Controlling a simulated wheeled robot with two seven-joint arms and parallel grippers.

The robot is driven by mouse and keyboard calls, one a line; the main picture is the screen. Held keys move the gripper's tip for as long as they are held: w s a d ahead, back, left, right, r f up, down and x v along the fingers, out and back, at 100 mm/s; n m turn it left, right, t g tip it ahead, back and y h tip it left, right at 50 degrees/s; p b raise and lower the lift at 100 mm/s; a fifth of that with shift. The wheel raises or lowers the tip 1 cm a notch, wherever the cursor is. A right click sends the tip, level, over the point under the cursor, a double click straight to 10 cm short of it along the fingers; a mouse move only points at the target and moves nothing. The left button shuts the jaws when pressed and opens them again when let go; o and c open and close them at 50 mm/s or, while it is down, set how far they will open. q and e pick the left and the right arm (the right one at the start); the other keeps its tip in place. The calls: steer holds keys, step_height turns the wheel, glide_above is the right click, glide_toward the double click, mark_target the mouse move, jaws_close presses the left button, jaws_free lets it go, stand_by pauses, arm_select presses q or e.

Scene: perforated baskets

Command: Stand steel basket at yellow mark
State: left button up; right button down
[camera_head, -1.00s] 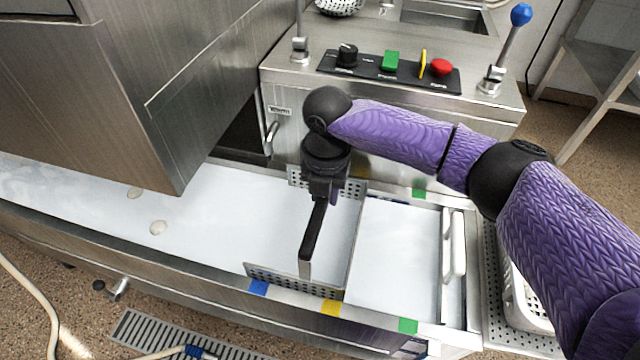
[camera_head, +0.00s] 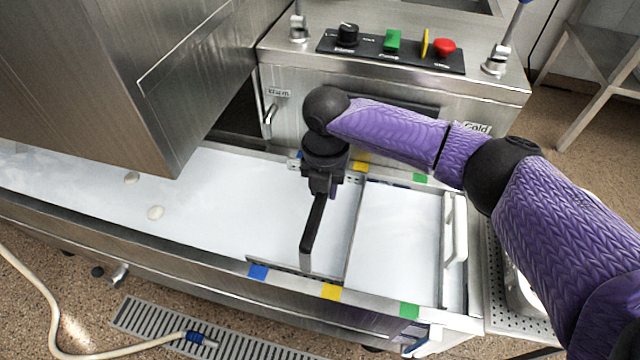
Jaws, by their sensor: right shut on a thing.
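The steel basket (camera_head: 352,235) is low in the long trough of white, cloudy liquid. Only its thin right rim and parts of its perforated front and back edges show; the rest is hidden. My right gripper (camera_head: 308,262) comes down from above and is shut on the basket, though the grip itself is hard to make out. A yellow mark (camera_head: 332,292) is on the trough's front rim, close to the basket's front right corner. Another yellow mark (camera_head: 360,167) on the back rim is near its back right corner. My left gripper is not in view.
Blue (camera_head: 258,271) and green (camera_head: 409,310) marks flank the front yellow one. A white handle (camera_head: 455,230) stands at the trough's right end. A steel hood (camera_head: 90,80) overhangs the left part. A control panel (camera_head: 390,50) is behind. A perforated shelf (camera_head: 495,300) adjoins at right.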

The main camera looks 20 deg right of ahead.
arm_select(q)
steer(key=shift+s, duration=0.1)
arm_select(e)
steer(key=shift+f, duration=0.25)
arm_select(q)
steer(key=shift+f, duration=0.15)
arm_select(e)
steer(key=shift+f, duration=0.4)
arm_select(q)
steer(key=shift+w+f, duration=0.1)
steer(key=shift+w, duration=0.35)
arm_select(e)
steer(key=c, duration=0.5)
jaws_free()
steer(key=shift+c, duration=0.2)
steer(key=shift+o, duration=0.8)
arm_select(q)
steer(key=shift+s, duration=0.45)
